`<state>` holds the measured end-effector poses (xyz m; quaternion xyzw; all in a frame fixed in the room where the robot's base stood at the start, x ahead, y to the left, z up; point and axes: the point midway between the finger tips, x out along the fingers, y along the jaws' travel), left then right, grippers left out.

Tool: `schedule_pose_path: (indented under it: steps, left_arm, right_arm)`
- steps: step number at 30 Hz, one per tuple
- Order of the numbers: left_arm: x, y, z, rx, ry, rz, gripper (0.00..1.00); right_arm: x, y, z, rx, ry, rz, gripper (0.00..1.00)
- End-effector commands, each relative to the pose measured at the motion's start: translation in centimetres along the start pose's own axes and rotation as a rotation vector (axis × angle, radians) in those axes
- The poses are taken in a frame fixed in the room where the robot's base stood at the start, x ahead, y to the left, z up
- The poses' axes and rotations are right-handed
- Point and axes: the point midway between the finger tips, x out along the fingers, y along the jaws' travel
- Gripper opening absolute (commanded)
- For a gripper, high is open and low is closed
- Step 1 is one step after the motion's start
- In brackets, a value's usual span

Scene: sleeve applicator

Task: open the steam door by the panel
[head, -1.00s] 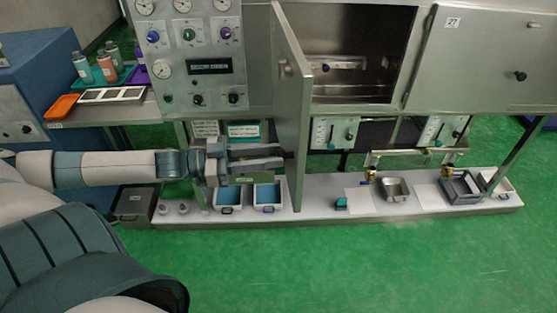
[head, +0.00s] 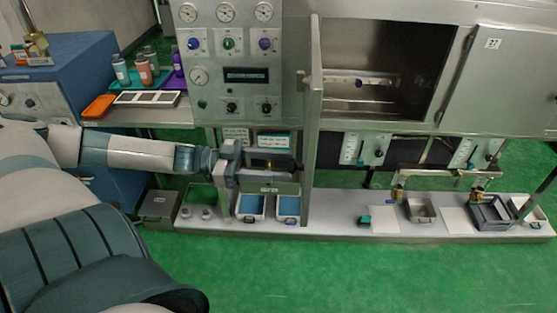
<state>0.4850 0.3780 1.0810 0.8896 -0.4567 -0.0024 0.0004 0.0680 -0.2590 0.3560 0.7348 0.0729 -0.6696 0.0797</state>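The steam door (head: 312,130) beside the gauge panel (head: 230,75) is swung open and points out toward me, seen almost edge-on. Its lit chamber (head: 385,70) is exposed to its right. My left gripper (head: 285,168) is below the panel, on the left side of the door. Its fingers point right, toward the lower part of the door, and appear parted with nothing clear between them. The fingertips are close to the door; whether they touch it I cannot tell. My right gripper is out of view.
A second door marked 27 (head: 505,80) is right of the chamber. A low bench (head: 345,222) holds blue-lined trays (head: 250,207), a metal pan (head: 420,210) and a grey crate (head: 490,213). Bottles (head: 121,70) and an orange tray (head: 98,106) are on the left shelf. Green floor in front is clear.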

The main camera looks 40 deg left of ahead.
Motion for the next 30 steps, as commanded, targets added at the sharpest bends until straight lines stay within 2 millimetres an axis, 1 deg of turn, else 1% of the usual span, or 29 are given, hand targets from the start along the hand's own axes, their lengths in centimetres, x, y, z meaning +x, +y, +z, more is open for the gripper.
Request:
schedule_pose_path:
  steps: [11, 17, 26, 30]
  left_arm:
    - [-0.1, -0.1, -0.2, 0.002, 0.002, -0.001, 0.47]
    - [-0.7, -0.1, -0.2, 0.001, 0.001, -0.001, 0.47]
    - [-2.9, -0.1, -0.2, 0.000, -0.001, -0.001, 0.47]
    - [-4.5, -0.1, -0.4, -0.001, -0.002, -0.001, 0.47]
  right_arm:
    - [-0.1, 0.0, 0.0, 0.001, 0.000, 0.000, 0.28]
    - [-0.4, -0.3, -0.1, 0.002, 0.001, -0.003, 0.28]
    - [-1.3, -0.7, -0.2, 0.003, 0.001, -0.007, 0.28]
    - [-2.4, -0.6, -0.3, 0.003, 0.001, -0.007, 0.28]
